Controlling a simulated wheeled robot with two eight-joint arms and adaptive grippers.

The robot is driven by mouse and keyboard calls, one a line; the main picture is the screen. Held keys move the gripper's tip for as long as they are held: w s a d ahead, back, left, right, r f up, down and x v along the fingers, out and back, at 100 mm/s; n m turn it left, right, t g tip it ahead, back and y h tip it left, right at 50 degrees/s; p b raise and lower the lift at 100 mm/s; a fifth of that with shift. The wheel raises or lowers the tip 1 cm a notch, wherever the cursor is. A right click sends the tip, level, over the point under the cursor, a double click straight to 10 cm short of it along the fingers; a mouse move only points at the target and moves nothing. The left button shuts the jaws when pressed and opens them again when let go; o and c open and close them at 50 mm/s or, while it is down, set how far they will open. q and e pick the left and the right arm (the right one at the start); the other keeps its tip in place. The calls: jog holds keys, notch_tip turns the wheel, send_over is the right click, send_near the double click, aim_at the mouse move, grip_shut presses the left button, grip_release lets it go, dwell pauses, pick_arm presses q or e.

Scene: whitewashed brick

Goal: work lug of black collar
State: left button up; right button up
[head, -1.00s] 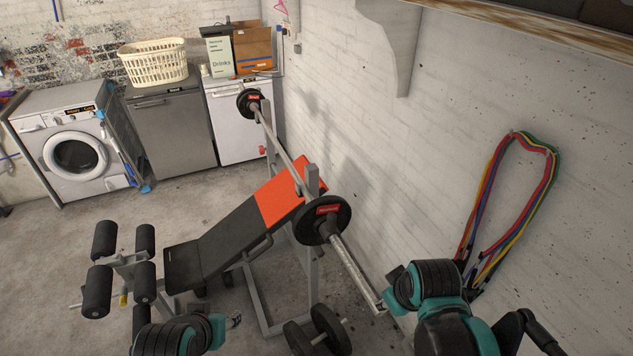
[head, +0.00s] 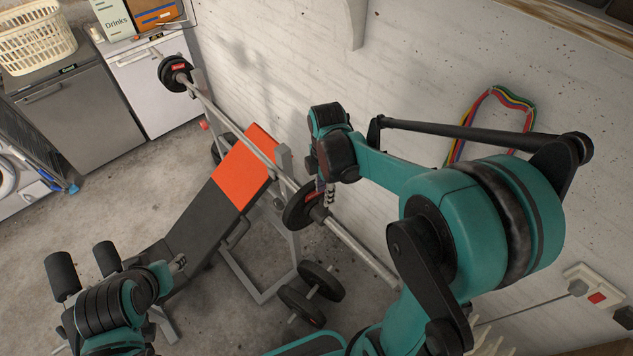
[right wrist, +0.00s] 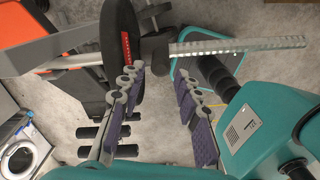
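The barbell (head: 245,148) rests on the bench rack, with a black plate (head: 299,204) at its near end. A small dark piece (right wrist: 154,48) sits on the bar against this plate (right wrist: 117,45) in the right wrist view; it may be the black collar, but its lug cannot be made out. The bare silver sleeve (right wrist: 240,46) runs to the right. My right gripper (head: 328,194) is just above the near plate and sleeve; in the wrist view its purple-padded fingers (right wrist: 160,85) are apart and empty. My left gripper (head: 179,263) shows only partly, low left, near the bench.
The bench (head: 215,205) with an orange head end stands under the bar. A dumbbell (head: 311,294) lies on the floor by the rack. The white brick wall (head: 420,60) closes off the right, with coloured bands (head: 491,115) hanging on it. A grey appliance (head: 75,125) stands at the back left.

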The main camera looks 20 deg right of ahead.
aim_at(324, 207)
notch_tip(324, 207, down, 8)
jog(key=shift+s+r+b, duration=0.1)
jog(key=shift+r+b, duration=0.15)
jog(key=shift+b, duration=0.5)
grip_shut()
